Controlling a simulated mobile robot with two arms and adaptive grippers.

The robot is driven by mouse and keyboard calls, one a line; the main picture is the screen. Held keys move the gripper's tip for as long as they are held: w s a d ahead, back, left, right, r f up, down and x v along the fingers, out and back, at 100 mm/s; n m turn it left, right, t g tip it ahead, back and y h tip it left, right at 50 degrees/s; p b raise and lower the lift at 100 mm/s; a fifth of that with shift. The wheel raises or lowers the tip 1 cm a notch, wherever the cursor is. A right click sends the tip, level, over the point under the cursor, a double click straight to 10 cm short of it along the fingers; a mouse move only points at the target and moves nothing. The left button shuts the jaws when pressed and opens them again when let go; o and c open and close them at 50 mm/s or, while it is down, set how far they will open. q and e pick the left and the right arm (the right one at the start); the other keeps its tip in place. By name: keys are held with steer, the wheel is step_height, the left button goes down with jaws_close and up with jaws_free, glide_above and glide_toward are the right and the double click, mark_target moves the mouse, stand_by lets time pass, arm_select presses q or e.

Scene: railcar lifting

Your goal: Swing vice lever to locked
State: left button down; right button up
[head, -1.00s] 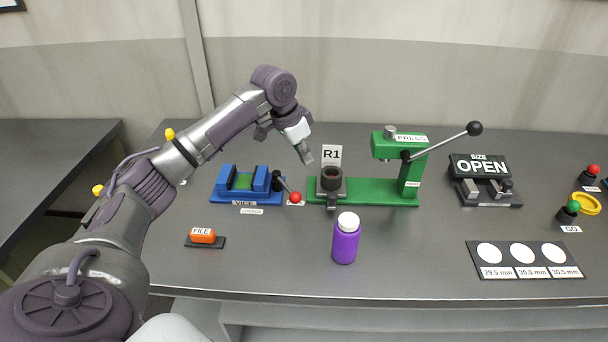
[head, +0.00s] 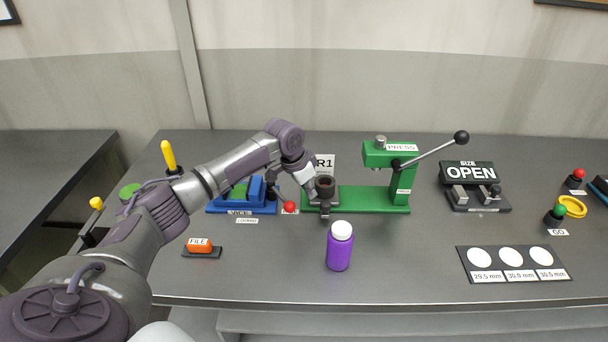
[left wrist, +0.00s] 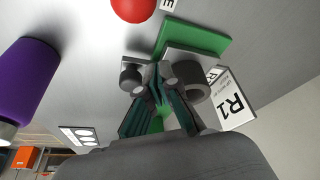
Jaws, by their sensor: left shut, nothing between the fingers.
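The blue vice (head: 214,207) stands at the back left of the bench, partly hidden behind my left forearm. Its lever ends in a red ball (head: 289,207) and points to the front right, beside a small label. A label reading LOCKED (head: 247,221) lies in front of the vice. My left gripper (head: 311,194) is shut and empty, low over the bench, just right of the red ball and close to the dark cup on the green press. In the left wrist view the gripper (left wrist: 151,76) shows apart from the red ball (left wrist: 133,8). My right gripper is out of view.
The green press (head: 370,198) with its R1 sign (head: 325,162) stands right of the lever. A purple bottle (head: 340,248) stands in front of it. An orange file block (head: 200,246) lies front left. The bench between block and bottle is clear.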

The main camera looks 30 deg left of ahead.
mark_target(281, 196)
arm_select(q)
steer(key=s, duration=0.1)
steer(key=s+a, duration=0.1)
steer(key=s+p, duration=0.1)
steer(key=shift+s+a+f, duration=0.1)
steer(key=shift+s+a, duration=0.05)
steer(key=shift+a, duration=0.25)
steer(key=shift+s, duration=0.2)
steer(key=shift+w+f, duration=0.1)
steer(key=shift+w, duration=0.05)
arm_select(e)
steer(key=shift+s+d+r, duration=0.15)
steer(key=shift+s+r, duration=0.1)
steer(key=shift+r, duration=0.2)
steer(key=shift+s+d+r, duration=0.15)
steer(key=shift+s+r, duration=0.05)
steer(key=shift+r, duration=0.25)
